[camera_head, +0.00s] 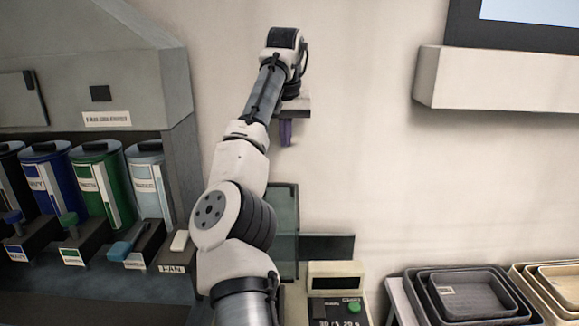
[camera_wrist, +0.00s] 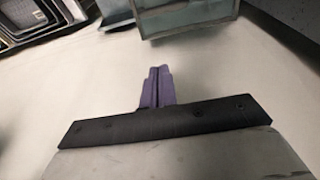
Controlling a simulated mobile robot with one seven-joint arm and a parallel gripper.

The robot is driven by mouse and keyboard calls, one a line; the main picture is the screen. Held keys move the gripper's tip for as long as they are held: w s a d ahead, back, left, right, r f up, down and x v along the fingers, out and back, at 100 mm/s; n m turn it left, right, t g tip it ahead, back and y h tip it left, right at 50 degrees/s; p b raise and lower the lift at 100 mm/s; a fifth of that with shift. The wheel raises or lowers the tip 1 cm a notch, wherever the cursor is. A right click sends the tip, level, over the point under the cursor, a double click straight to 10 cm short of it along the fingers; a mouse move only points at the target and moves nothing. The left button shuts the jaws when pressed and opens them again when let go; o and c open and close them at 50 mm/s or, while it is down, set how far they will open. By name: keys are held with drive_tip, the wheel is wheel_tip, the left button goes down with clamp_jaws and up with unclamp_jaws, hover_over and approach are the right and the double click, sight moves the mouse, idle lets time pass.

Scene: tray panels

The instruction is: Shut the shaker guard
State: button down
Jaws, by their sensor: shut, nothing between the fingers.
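A translucent grey-green panel with a dark frame, which looks like the shaker guard (camera_head: 285,225), stands upright behind my arm in the head view. My arm hides its left part and most of what is below it. In the wrist view a grey-green framed panel (camera_wrist: 190,20), apparently the same guard, shows at the top edge, partly cut off. My gripper (camera_head: 286,140) has purple fingers, points down and is above the guard, apart from it. The fingers also show in the wrist view (camera_wrist: 156,80); they are shut together and empty.
A machine with a green button (camera_head: 354,308) stands at the bottom centre. Stacked dark trays (camera_head: 470,295) and tan trays (camera_head: 560,285) are at right. Coloured canisters (camera_head: 95,180) line the left under a grey hood (camera_head: 80,70). A white wall shelf (camera_head: 500,80) juts out upper right.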

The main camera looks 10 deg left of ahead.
drive_tip(key=p, duration=0.2)
approach(285, 190)
drive_tip(key=w+f, duration=0.2)
drive_tip(key=w+a+f, duration=0.1)
drive_tip(key=w+f, duration=0.2)
drive_tip(key=shift+f, duration=0.15)
drive_tip(key=shift+s+d+r, duration=0.1)
drive_tip(key=shift+s+r, duration=0.1)
drive_tip(key=shift+s, duration=0.4)
drive_tip(key=shift+s+d+r, duration=0.1)
drive_tip(key=shift+s+r, duration=0.1)
drive_tip(key=shift+s, duration=0.4)
drive_tip(key=shift+s+d+p, duration=0.2)
drive_tip(key=shift+s+p, duration=0.1)
drive_tip(key=shift+s, duration=0.4)
drive_tip(key=shift+s+a+f+b, duration=0.1)
drive_tip(key=shift+b, duration=0.3)
